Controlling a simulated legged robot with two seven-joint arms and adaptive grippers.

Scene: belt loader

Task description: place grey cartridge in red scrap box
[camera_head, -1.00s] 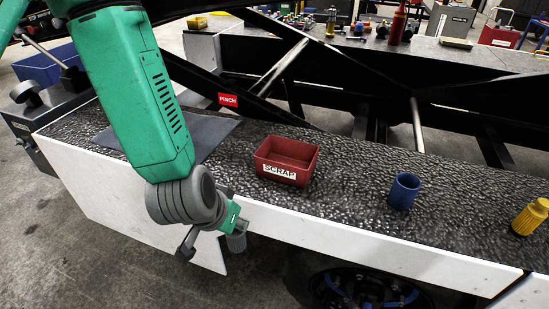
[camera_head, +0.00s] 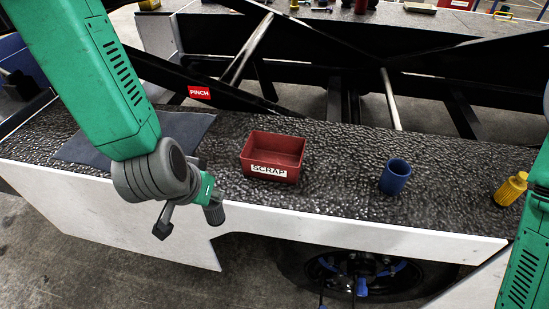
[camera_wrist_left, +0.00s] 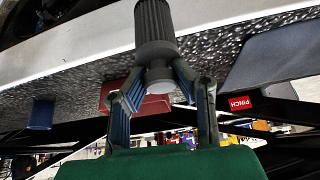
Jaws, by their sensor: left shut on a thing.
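A dark grey ribbed cartridge (camera_head: 215,214) is held by my left gripper (camera_head: 207,198), in front of the deck and to the left of the scrap box. In the left wrist view my left gripper (camera_wrist_left: 160,84) is shut around the plain lower end of the cartridge (camera_wrist_left: 155,28). The open red scrap box (camera_head: 272,156), with a SCRAP label, stands on the dark textured deck and looks empty. In the wrist view the box (camera_wrist_left: 150,105) is partly hidden behind the fingers. My right arm shows at the right edge; its gripper is out of view.
A blue cup (camera_head: 395,178) and a yellow ribbed piece (camera_head: 511,189) stand to the right of the box. A dark flat mat (camera_head: 95,150) lies at the left. Black frame beams and a red PINCH sign (camera_head: 199,92) are behind the deck.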

